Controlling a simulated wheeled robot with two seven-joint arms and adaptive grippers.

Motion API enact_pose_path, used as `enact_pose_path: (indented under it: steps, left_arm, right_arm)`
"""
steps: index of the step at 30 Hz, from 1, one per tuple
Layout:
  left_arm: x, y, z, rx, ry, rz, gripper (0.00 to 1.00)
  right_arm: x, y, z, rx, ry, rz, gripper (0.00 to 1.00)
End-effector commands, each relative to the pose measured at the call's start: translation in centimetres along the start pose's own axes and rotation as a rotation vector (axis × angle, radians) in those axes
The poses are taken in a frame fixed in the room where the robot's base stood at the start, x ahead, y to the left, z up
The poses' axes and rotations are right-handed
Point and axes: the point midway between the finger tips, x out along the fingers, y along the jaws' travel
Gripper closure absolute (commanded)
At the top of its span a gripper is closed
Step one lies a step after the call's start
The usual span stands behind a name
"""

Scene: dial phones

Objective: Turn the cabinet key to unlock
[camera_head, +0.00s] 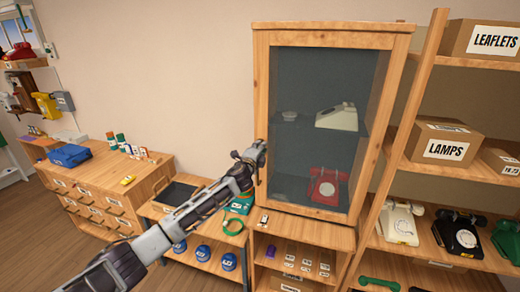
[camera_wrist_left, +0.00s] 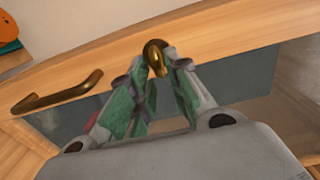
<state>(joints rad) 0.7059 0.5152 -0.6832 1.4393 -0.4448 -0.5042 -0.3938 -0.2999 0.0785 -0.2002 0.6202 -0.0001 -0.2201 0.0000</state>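The cabinet (camera_head: 385,125) is a tall wooden case with a dark glass door, which is closed. A brass key (camera_wrist_left: 155,50) sits in the wooden frame of the door, with its rounded head showing in the left wrist view. My left gripper (camera_head: 257,152) is at the left edge of the door, and it also shows in the left wrist view (camera_wrist_left: 158,72). Its green-padded fingers draw together at the tips around the key's head, which they partly hide. The keyhole is hidden in the head view. My right gripper is out of view.
A brass handle (camera_wrist_left: 57,92) stands out from the door frame beside the key. Behind the glass are a red phone (camera_head: 326,186) and a pale phone (camera_head: 337,117). Shelves with boxes (camera_head: 440,145) and phones stand close on the right. A low bench (camera_head: 165,210) is under my left arm.

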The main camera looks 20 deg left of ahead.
Motion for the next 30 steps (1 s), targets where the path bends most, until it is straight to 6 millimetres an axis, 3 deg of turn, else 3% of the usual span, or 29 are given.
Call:
enact_pose_path:
  steps: [17,30]
  left_arm:
    - [-0.3,0.0,0.1,-0.001,-0.001,0.000,0.70]
    - [-3.3,0.0,0.1,-0.001,-0.001,-0.001,0.70]
  right_arm:
    - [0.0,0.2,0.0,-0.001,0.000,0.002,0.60]
    - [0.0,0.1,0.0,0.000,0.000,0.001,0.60]
